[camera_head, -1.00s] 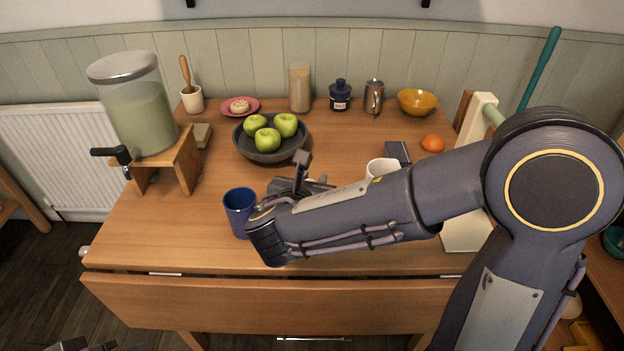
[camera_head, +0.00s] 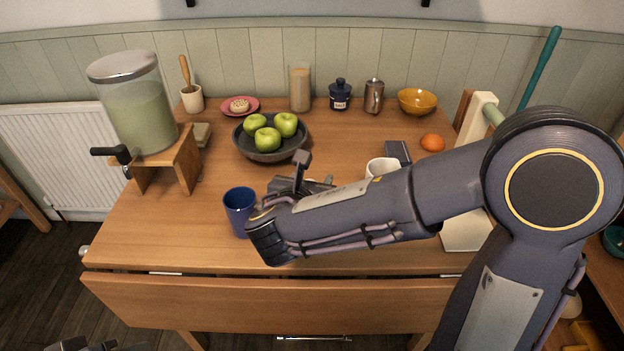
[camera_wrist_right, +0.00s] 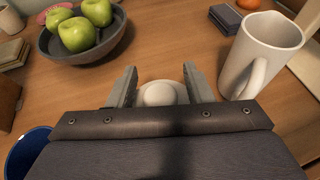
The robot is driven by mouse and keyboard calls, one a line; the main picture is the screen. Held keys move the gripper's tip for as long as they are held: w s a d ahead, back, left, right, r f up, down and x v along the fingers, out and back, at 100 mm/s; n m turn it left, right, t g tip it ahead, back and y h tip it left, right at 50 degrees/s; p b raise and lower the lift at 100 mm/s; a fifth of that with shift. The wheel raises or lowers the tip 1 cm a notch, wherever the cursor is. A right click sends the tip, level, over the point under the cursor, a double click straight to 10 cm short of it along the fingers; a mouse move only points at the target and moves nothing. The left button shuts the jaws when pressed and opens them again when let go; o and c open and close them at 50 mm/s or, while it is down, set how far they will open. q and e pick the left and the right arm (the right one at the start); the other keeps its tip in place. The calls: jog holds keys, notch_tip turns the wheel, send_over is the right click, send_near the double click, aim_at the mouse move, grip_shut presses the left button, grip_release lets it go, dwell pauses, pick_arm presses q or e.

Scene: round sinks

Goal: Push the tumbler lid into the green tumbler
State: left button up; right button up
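My right gripper (camera_head: 308,172) is over the table's middle, right of the blue cup. In the right wrist view, its two fingers (camera_wrist_right: 160,75) stand apart. A pale, rounded, dome-like thing (camera_wrist_right: 162,94), perhaps the tumbler lid, shows between them, with a narrow gap visible at the left finger. Its lower part is hidden by the gripper body, so I cannot tell what it rests on. I see no green tumbler clearly in either view; my right forearm covers part of the table. Only dark tips of my left gripper (camera_head: 95,346) show at the bottom left edge.
A blue cup (camera_head: 238,206) stands left of the right gripper. A white mug (camera_wrist_right: 258,60) stands close to its right. A dark bowl (camera_head: 270,153) of green apples is behind. A drink dispenser (camera_head: 135,105) stands at left. The front left tabletop is clear.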

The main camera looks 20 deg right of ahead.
jog(key=shift+o, duration=0.2)
jog(key=p+v, duration=0.1)
jog(key=v, duration=0.7)
dwell(0.4)
